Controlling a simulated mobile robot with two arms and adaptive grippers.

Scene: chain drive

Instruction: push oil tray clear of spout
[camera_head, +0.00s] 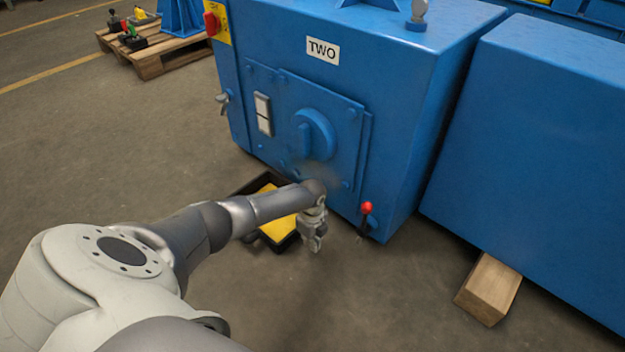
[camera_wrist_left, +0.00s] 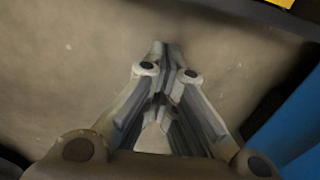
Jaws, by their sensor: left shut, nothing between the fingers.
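The oil tray (camera_head: 284,245), black-rimmed with a yellow inside, lies on the floor at the foot of the blue machine labelled TWO (camera_head: 400,100). My left forearm crosses over it and hides its middle. In the left wrist view, the closed fingertips (camera_wrist_left: 165,48) are over bare floor, and the tray's dark rim (camera_wrist_left: 255,14) shows at the top right. I cannot make out a spout; the arm may hide it. My right gripper is not in view.
A red-knobbed lever (camera_head: 366,209) stands at the machine's lower front, right of my gripper. A second blue housing (camera_head: 540,150) stands at right, with a wooden block (camera_head: 488,288) by its lower edge. A pallet (camera_head: 150,62) lies back left. The floor in front is clear.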

